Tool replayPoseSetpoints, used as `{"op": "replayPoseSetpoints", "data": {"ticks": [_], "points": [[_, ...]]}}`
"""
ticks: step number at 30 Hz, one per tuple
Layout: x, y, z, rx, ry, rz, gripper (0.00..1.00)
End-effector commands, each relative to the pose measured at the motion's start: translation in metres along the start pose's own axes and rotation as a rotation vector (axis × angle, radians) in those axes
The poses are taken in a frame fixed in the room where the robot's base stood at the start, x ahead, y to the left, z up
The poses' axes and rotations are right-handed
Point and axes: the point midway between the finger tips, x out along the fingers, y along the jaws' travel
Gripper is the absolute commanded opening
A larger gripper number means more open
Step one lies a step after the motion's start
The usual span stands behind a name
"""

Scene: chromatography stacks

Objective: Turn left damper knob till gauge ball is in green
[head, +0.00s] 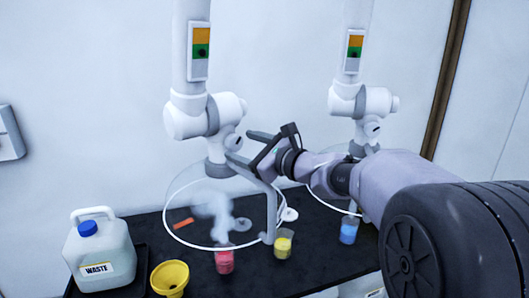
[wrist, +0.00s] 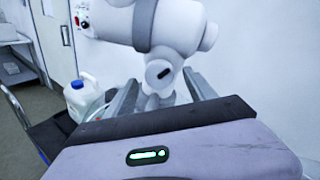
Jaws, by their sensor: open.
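The left stack's damper knob (head: 234,142) is a white round knob on the grey-banded joint. In the wrist view the knob (wrist: 158,75) shows a dark slot mark, tilted, between and beyond my fingers. The left gauge (head: 198,65) has an orange band on top, green in the middle and pale grey below. Its dark ball (head: 201,52) appears within the green band, though it is small. My gripper (head: 250,150) is open just right of the knob; the wrist view shows its fingers (wrist: 160,95) spread, with no clear contact.
A right stack has its own knob (head: 372,129) and gauge (head: 354,51). Below the left hood, a red beaker (head: 224,262) gives off vapour. A yellow beaker (head: 283,245), blue beaker (head: 348,231), waste jug (head: 100,255) and yellow funnel (head: 170,277) stand on the dark bench.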

Motion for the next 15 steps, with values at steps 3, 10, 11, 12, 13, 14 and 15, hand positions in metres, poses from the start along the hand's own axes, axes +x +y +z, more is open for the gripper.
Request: {"op": "replayPoseSetpoints", "data": {"ticks": [3, 10, 11, 12, 13, 14, 15], "points": [[-0.036, -0.003, 0.003, 0.0, 0.002, -0.005, 0.64], [-0.112, -0.002, 0.003, 0.0, 0.002, -0.004, 0.64], [-0.12, -0.002, 0.002, -0.002, 0.002, -0.005, 0.64], [-0.129, -0.002, 0.002, 0.0, 0.003, -0.004, 0.64], [-0.135, -0.002, 0.002, 0.0, 0.001, -0.003, 0.64], [-0.14, -0.002, 0.002, -0.002, 0.002, -0.003, 0.64], [-0.146, -0.001, 0.002, -0.001, 0.001, -0.002, 0.64]]}}
